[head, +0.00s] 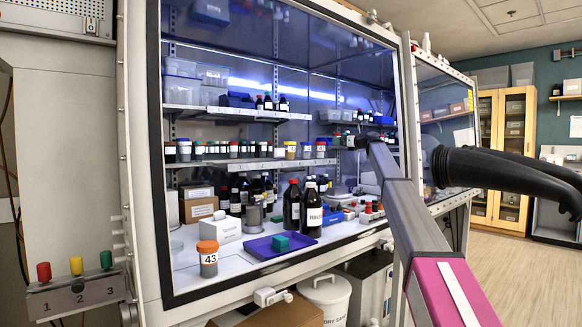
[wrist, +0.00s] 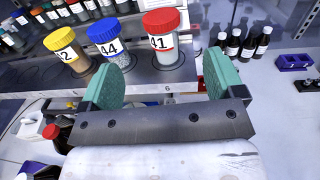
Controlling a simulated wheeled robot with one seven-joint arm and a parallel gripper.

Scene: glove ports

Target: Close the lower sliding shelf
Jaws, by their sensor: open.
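The lower sliding shelf (head: 245,163) is a grey board inside the glove box, carrying a row of small jars. How far it is slid out is hard to tell. In the wrist view its front part (wrist: 150,82) lies just beyond my gripper and bears jars with yellow, blue (wrist: 108,42) and red (wrist: 166,45) lids. My gripper (wrist: 166,60) has green finger pads spread wide, with nothing held. The pads overlap the shelf's front edge in the picture; contact cannot be told. In the head view my gripper is small and dark by the shelf's right end.
An upper shelf (head: 235,113) holds clear bins and bottles. On the floor of the box stand dark bottles (head: 292,205), a purple tray (head: 262,248) with a green block, and an orange-lidded jar (head: 208,258). More dark bottles (wrist: 248,42) stand right of my gripper.

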